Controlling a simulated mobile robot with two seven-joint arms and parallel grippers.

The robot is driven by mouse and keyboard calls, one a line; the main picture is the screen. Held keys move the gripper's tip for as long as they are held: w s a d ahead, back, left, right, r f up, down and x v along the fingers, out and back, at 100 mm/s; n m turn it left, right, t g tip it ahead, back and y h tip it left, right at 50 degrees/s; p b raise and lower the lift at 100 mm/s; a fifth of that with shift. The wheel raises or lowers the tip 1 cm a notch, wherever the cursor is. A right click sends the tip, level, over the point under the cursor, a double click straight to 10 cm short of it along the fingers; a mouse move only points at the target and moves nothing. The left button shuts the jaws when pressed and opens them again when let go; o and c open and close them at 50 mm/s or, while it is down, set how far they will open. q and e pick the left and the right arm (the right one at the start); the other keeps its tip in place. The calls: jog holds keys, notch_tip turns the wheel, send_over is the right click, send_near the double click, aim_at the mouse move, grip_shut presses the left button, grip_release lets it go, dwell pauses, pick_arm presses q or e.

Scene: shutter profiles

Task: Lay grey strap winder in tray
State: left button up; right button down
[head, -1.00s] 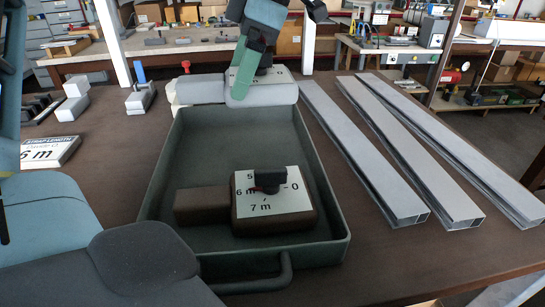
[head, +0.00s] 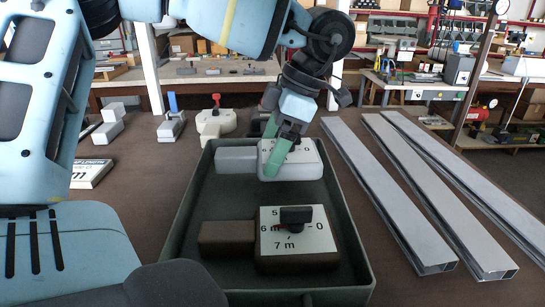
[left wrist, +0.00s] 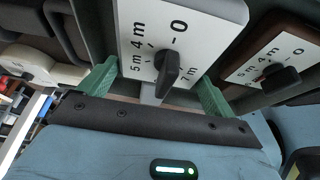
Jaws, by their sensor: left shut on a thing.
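The grey strap winder, with a light grey body (head: 236,160) and a white dial plate, is at the far end of the dark green tray (head: 348,225). My left gripper (head: 278,162) is shut on it with green fingers. In the left wrist view the fingers flank its dial plate (left wrist: 150,28) and black knob. It is within the tray's outline; I cannot tell whether it touches the floor. A brown strap winder (head: 228,239) with a white dial and black knob lies in the tray's near half. My right gripper is not in view.
A white winder (head: 215,123) with a red knob and a grey block with a blue post (head: 172,125) stand behind the tray. Several long grey profiles (head: 395,200) lie to the right. A white label sign (head: 90,173) is at left.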

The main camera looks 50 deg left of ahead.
pick_arm(q)
notch_tip(320, 180, down, 3)
dwell(0.3)
jog(key=shift+f, duration=0.15)
jog(key=o, duration=0.9)
